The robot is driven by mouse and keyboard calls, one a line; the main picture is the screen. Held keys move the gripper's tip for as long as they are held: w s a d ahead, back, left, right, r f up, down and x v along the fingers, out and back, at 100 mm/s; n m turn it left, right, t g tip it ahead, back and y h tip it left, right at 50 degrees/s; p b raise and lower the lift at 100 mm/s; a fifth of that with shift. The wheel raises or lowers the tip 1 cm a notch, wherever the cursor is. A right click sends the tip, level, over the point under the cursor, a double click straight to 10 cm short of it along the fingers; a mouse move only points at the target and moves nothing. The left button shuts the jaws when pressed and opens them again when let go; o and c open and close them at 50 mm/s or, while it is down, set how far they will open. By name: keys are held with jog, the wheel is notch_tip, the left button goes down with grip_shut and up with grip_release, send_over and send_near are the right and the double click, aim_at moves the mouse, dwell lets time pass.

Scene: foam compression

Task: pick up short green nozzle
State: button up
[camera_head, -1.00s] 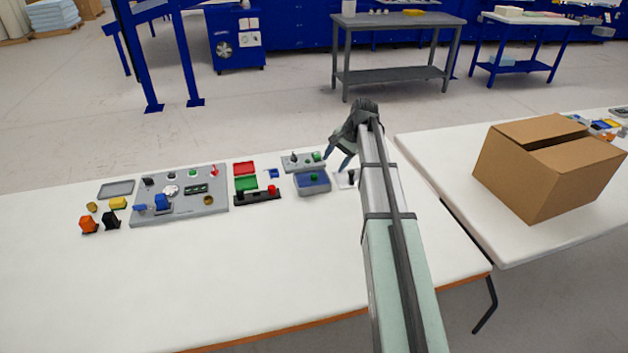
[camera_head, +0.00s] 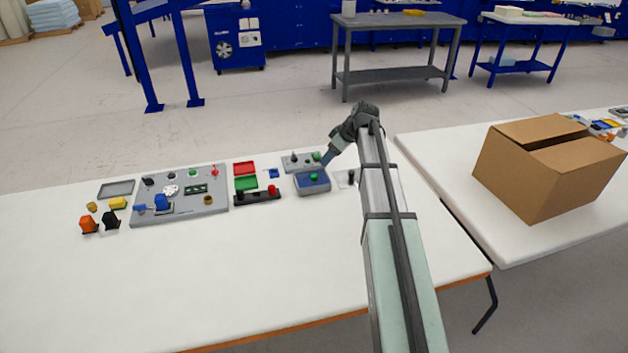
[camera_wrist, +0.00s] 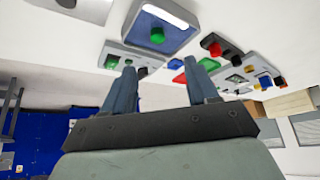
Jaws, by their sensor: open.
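Two small green parts are in view, and I cannot tell for sure which is the short green nozzle. One green piece (camera_head: 314,177) sits in a grey tray with a blue inside (camera_head: 322,186); in the wrist view it shows at the top (camera_wrist: 157,36). The other green piece (camera_head: 316,156) stands on a small grey plate (camera_head: 296,165) behind the tray; in the wrist view it is just left of the left finger (camera_wrist: 112,61). My gripper (camera_wrist: 167,66) is open and empty. In the head view it is tilted beside the plate's right end (camera_head: 327,158).
Left of the tray are red and green bins (camera_head: 245,168), a black holder (camera_head: 258,196) and a large grey board (camera_head: 185,210) with several parts. A white plate with a black part (camera_head: 351,178) is close on the right. The table's front is clear.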

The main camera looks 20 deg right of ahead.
aim_at(315, 175)
jog(key=x, duration=0.8)
jog(key=shift+w+a+f, duration=0.1)
jog(key=shift+w+f, duration=0.05)
jog(key=shift+f, duration=0.2)
jog(key=shift+x, duration=2.5)
jog(key=shift+w, duration=0.1)
grip_shut()
jog(key=shift+r, duration=0.1)
